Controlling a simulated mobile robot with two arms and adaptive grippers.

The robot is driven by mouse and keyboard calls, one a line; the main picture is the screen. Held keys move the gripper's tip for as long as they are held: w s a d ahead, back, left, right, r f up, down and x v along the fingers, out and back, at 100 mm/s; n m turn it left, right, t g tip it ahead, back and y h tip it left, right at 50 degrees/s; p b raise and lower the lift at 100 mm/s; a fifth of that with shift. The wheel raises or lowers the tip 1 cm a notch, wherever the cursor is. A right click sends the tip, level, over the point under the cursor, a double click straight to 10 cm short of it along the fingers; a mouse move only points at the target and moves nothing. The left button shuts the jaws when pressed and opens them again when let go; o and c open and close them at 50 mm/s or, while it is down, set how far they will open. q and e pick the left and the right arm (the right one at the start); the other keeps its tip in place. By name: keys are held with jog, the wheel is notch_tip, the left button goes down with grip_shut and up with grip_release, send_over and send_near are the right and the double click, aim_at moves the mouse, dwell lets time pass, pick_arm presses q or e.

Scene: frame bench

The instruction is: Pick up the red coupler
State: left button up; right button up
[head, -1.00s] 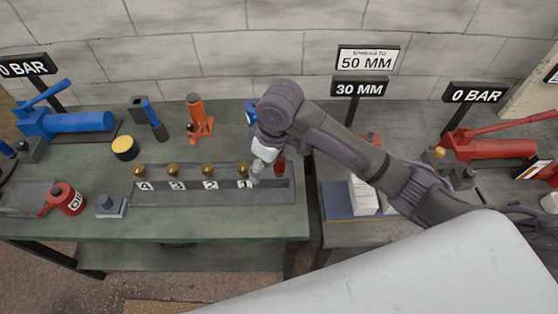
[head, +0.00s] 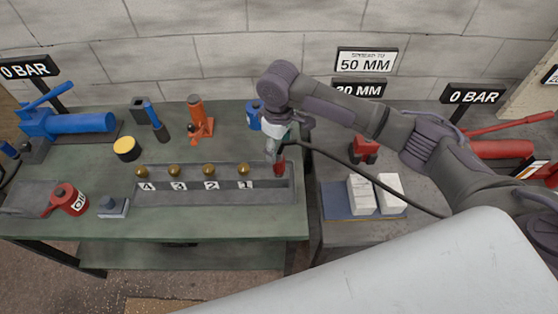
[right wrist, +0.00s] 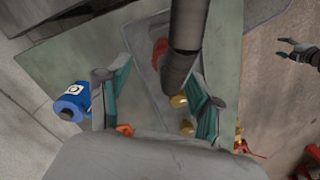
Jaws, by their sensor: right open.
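The red coupler (head: 280,167) stands at the right end of the grey tray (head: 215,198) on the green bench. It also shows in the right wrist view (right wrist: 158,53), partly hidden by a dark cylindrical part close to the camera. My right gripper (head: 275,152) points down just above and beside the coupler. In the right wrist view its two teal-padded fingers (right wrist: 160,72) are apart, with the coupler beyond their tips. I cannot tell whether they touch it. A dark gripper, apparently my left (right wrist: 290,48), is over the floor at the right of that view, its fingers spread.
Several brass fittings (head: 209,170) stand along the tray behind number labels. A blue cylinder (head: 254,116) is close behind my right gripper. A black hose (head: 385,186) runs right from near my right wrist. White blocks (head: 362,194) stand on the neighbouring bench.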

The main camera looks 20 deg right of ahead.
aim_at(279, 160)
jog(key=shift+s+f, duration=0.15)
jog(key=shift+f, duration=0.2)
jog(key=f, duration=0.1)
jog(key=f+p, duration=0.2)
jog(key=shift+s+a+f, duration=0.1)
jog(key=shift+s+f, duration=0.15)
jog(key=shift+f, duration=0.5)
jog(key=shift+c, duration=0.2)
grip_shut()
